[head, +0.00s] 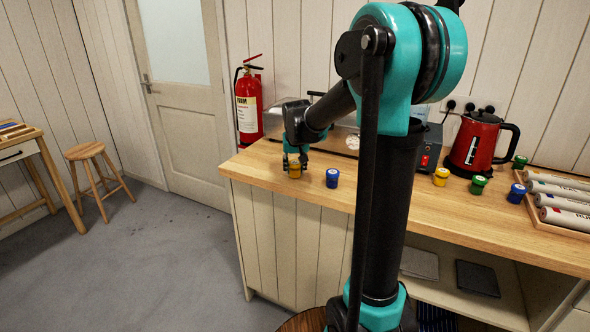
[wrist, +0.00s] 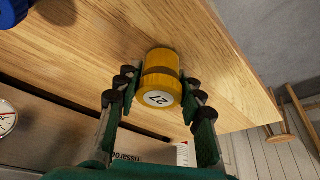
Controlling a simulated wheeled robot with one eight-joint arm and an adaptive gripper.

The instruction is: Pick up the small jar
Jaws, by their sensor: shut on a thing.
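A small yellow jar (wrist: 161,83) with a white label reading 27 on its lid sits between the fingers of my gripper (wrist: 158,92) in the wrist view. In the head view my gripper (head: 294,160) points down at the left end of the counter, shut on the yellow jar (head: 295,171). The jar is partly hidden by the fingers there. I cannot tell whether it touches the counter. A blue jar (head: 332,178) stands just right of it. Another yellow jar (head: 441,176), green jars (head: 478,184) and a second blue jar (head: 517,193) stand further right.
The wooden counter (head: 400,195) has its left edge close to the gripped jar. A metal case with a gauge (head: 341,139) stands behind. A red kettle (head: 473,142) and a tray of rolls (head: 560,200) are at right. A stool (head: 86,152) stands on the floor at left.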

